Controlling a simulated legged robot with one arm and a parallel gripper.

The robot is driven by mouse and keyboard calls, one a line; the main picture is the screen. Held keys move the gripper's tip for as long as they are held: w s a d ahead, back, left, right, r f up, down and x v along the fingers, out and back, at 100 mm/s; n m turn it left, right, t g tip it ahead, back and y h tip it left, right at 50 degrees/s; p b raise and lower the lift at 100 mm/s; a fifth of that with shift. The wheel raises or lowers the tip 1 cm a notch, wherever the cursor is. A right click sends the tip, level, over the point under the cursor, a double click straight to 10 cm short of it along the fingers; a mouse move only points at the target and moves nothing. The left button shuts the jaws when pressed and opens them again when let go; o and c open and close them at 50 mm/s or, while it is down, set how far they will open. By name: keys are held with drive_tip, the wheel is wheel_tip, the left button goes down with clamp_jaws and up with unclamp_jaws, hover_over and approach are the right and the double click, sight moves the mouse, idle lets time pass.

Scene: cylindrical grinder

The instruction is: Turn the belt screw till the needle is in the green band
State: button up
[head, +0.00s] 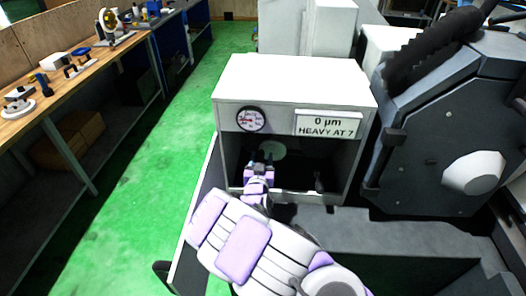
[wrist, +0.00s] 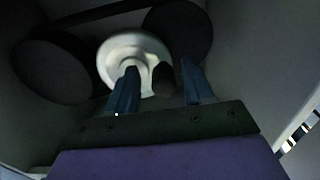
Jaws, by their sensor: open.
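The white cabinet (head: 296,80) has an open front compartment, and my gripper (head: 262,158) reaches into it. In the wrist view my gripper (wrist: 158,65) is open, with its two blue fingers apart. A dark rounded knob (wrist: 163,80), which looks like the belt screw, shows between the fingers, nearer the middle; contact cannot be told. A pale disc (wrist: 135,48) lies behind it; the disc also shows in the head view (head: 272,149). Dark pulleys stand left (wrist: 52,72) and right (wrist: 190,38), with a belt (wrist: 95,17) above. The round gauge (head: 250,119) is too small to read its needle surely.
An open door panel (head: 203,190) stands at the compartment's left. A large dark machine housing (head: 440,130) stands close on the right. Green floor (head: 130,190) is clear left, before a workbench (head: 75,80).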

drive_tip(key=shift+w+d, duration=0.15)
drive_tip(key=shift+w, duration=0.15)
drive_tip(key=shift+a, duration=0.45)
drive_tip(key=shift+c, duration=0.3)
drive_tip(key=shift+a, duration=0.15)
drive_tip(key=shift+c, duration=0.8)
drive_tip(key=shift+d, duration=0.35)
drive_tip(key=c, duration=0.5)
clamp_jaws()
